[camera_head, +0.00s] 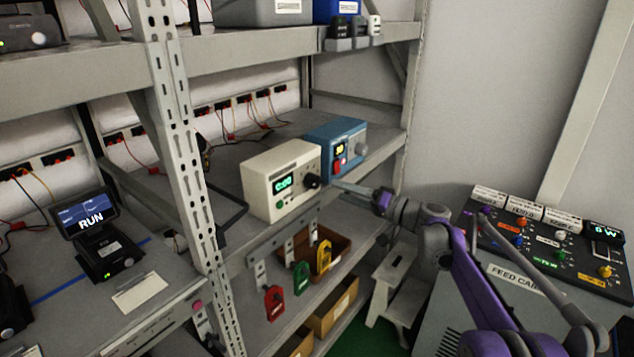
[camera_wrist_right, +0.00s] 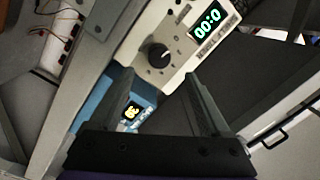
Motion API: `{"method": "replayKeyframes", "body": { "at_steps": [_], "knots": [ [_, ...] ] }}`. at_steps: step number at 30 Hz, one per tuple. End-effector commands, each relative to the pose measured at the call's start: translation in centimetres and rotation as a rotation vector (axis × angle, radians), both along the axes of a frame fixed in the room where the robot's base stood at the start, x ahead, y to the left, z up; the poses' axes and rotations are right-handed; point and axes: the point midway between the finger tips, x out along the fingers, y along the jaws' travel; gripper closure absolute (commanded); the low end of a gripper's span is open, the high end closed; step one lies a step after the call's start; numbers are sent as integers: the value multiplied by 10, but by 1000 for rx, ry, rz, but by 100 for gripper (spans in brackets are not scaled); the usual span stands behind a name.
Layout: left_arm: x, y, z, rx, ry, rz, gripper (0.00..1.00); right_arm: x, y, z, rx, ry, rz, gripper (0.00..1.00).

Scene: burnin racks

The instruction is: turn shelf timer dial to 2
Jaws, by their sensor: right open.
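The cream shelf timer (camera_head: 272,168) stands on the middle shelf, and its green display reads 0:00. The timer also shows in the right wrist view (camera_wrist_right: 183,18), turned nearly upside down. Its black dial (camera_head: 312,181) is on the front face beside the display. In the right wrist view the dial (camera_wrist_right: 159,55) lies ahead of the fingertips, roughly between them. My right gripper (camera_head: 337,186) is open and empty, close in front of the dial; its fingers (camera_wrist_right: 147,82) appear apart from it. The dial's setting is too small to tell. My left gripper is out of view.
A blue device (camera_head: 338,138) with a yellow display stands right beside the timer. Red, green and yellow tags (camera_head: 301,277) hang below the shelf edge. A rack upright (camera_head: 182,150) stands left, a feed cabinet (camera_head: 545,268) right, and a step stool (camera_head: 392,283) below.

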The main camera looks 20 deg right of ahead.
Motion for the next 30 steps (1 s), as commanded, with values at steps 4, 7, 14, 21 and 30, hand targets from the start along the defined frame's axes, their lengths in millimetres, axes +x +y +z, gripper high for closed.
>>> {"method": "replayKeyframes", "body": {
  "at_steps": [4, 7, 14, 21, 30],
  "knots": [
    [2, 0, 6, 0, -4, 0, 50, 23, 22, 2, 0, 0, 4, 19],
    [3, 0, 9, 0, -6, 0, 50, 36, 34, 2, 0, 0, 3, 19],
    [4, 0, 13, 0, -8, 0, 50, 55, 51, 2, 0, 0, 2, 19],
    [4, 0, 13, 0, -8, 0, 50, 58, 53, 1, -1, 1, 0, 19],
    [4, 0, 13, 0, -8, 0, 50, 58, 53, 1, -1, 1, 0, 54]
  ]
}}
